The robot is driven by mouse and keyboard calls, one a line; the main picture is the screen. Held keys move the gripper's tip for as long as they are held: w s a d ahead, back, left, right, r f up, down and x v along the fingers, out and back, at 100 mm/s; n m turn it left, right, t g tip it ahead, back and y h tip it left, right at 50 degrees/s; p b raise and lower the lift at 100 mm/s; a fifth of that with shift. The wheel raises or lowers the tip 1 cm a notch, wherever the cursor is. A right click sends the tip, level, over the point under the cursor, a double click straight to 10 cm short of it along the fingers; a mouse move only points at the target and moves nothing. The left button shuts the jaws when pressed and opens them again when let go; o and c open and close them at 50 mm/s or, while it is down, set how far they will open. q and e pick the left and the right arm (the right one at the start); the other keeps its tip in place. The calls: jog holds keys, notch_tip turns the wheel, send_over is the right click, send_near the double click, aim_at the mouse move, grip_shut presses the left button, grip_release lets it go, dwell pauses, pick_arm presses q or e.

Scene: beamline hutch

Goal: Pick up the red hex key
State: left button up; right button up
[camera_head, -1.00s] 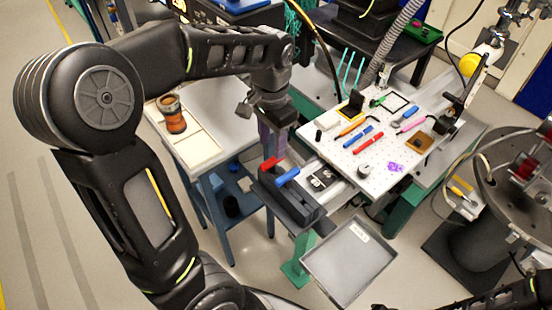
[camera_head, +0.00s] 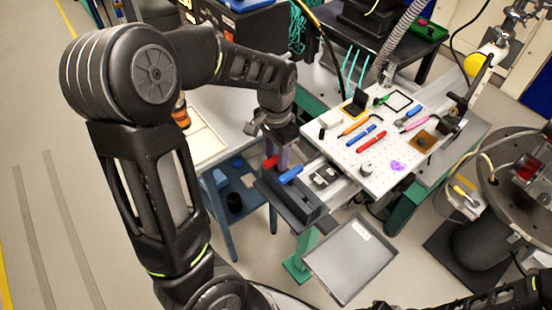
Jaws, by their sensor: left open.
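A red handle (camera_head: 270,162), which looks like the red hex key, stands on a dark block (camera_head: 297,207) beside a blue handle (camera_head: 290,174). Its lower part is hidden. My left gripper (camera_head: 283,156) points down right behind these handles, with its fingers partly hidden. It is open, and I cannot tell whether it touches the red handle. Another red tool (camera_head: 372,138) lies on the white perforated board, next to a blue tool (camera_head: 361,132). My right gripper is out of view; only part of that arm shows at the lower right.
An empty grey tray (camera_head: 350,260) is in front of the block. The white board (camera_head: 343,153) carries several small tools and parts. A white-topped table (camera_head: 208,143) is on the left, and a round dark stage (camera_head: 505,180) is on the right.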

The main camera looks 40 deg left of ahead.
pick_arm(q)
jog(key=shift+f, duration=0.9)
grip_shut()
dwell(1.1)
